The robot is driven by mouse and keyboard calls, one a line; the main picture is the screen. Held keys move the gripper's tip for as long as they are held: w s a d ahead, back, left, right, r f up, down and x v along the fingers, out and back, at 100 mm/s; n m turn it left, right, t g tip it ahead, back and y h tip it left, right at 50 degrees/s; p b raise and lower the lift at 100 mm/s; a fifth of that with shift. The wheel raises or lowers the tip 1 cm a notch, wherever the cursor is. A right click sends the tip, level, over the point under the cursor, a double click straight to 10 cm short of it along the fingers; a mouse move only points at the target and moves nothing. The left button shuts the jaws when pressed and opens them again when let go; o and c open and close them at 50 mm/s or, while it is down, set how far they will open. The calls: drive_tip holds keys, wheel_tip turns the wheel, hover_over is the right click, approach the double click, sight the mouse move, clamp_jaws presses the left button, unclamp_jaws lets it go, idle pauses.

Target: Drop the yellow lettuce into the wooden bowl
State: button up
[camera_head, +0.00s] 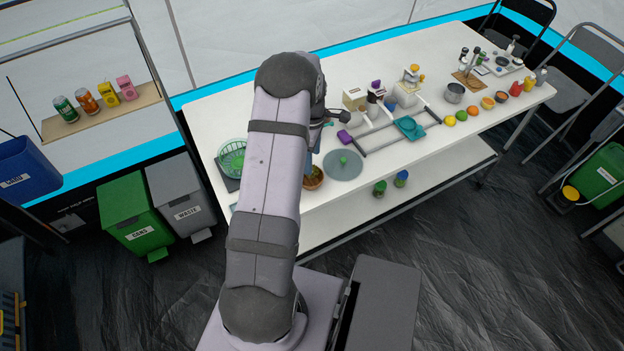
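A small brown bowl (313,182), which looks like the wooden bowl, stands near the table's front edge, partly hidden behind my arm. Something greenish shows at its top, too small to name. I cannot make out a yellow lettuce for certain. A small green item (343,160) lies on a round grey-green mat (343,174) right of the bowl. My gripper (330,119) is above the table, behind my raised arm and farther back than the bowl. My arm hides much of it, so its opening and any held thing cannot be told.
A green basket (232,152) stands left of my arm. A pot (454,93) and several fruits stand farther right. Two jars are on the lower shelf.

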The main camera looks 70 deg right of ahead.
drive_tip(key=shift+r, duration=0.1)
wheel_tip(320, 180, up, 7)
drive_tip(key=b, duration=0.2)
drive_tip(key=shift+b, duration=0.35)
drive_tip(key=shift+r, duration=0.1)
idle(0.6)
